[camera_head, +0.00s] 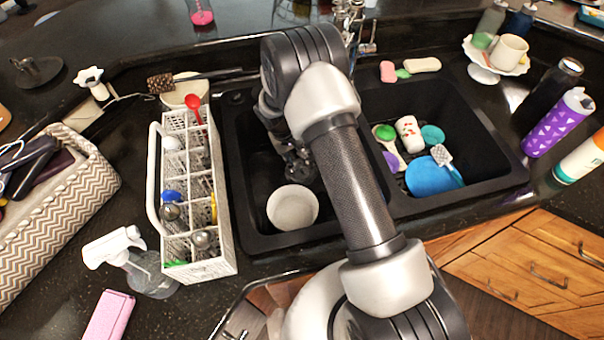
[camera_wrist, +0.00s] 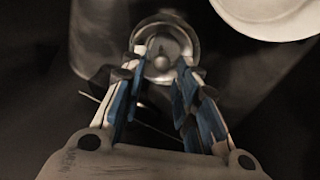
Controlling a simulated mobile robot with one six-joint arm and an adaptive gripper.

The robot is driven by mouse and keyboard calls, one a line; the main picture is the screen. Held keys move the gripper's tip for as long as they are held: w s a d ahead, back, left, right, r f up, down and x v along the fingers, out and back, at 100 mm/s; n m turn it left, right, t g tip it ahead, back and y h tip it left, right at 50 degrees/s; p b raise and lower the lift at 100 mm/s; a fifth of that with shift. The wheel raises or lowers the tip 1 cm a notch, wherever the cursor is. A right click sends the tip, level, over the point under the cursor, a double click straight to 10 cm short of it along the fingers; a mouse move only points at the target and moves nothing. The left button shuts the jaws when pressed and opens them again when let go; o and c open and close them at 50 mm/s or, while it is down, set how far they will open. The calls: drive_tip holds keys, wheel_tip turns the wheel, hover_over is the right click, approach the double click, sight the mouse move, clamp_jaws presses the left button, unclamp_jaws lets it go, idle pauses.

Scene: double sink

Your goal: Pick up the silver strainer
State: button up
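The silver strainer (camera_wrist: 166,48) shows in the wrist view as a round metal piece with a small knob in its middle, low in the dark left sink basin. My gripper (camera_wrist: 163,66) is open. Its two blue-and-white fingers point at the strainer, and their tips overlap its near left and right sides in the picture. Nothing is clearly held, and I cannot tell whether the tips touch it. In the head view my gripper (camera_head: 298,163) reaches down into the left basin, and my arm hides the strainer there.
A white bowl (camera_head: 293,207) lies in the left basin near my gripper; it also shows in the wrist view (camera_wrist: 270,14). A white rack (camera_head: 228,262) of utensils stands left of the sink. The right basin holds a blue dish (camera_head: 428,178) and brushes. The faucet (camera_head: 350,18) is behind.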

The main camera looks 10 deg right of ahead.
sight(299, 165)
drive_tip(key=b+x, duration=0.2)
drive_tip(key=x, duration=0.5)
drive_tip(key=shift+w+a, duration=0.15)
drive_tip(key=shift+a, duration=0.05)
drive_tip(key=shift+c, duration=0.3)
clamp_jaws()
